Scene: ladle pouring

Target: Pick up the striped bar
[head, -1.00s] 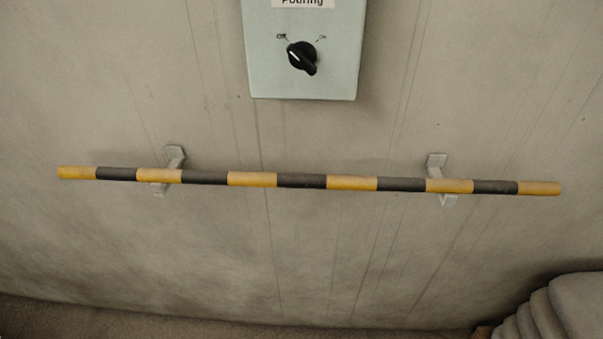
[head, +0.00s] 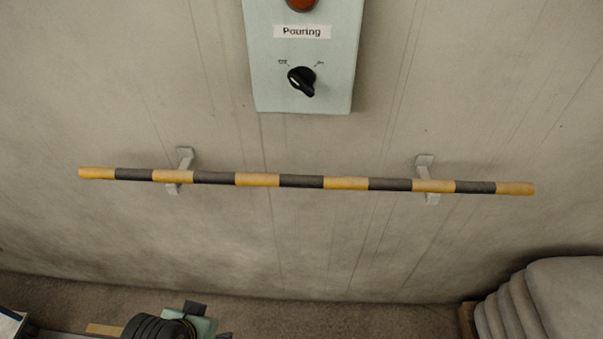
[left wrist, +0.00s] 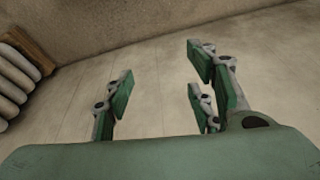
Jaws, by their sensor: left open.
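The striped bar (head: 302,182), banded yellow and black, lies nearly level across two grey wall brackets (head: 184,158) and (head: 424,162) in the head view. Its ends stick out past both brackets. My left gripper (head: 203,325) shows partly at the bottom edge of the head view, below the bar and apart from it. In the left wrist view my left gripper (left wrist: 160,85) has its green-padded fingers spread, with nothing between them. The bar does not show in that view. My right gripper is in neither view.
A pale green control box (head: 304,60) labelled "Pouring", with a black knob (head: 301,82), is on the wall above the bar. Grey stacked sacks (head: 570,295) stand at lower right; they also show in the left wrist view (left wrist: 14,82). The wall around the bar is clear.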

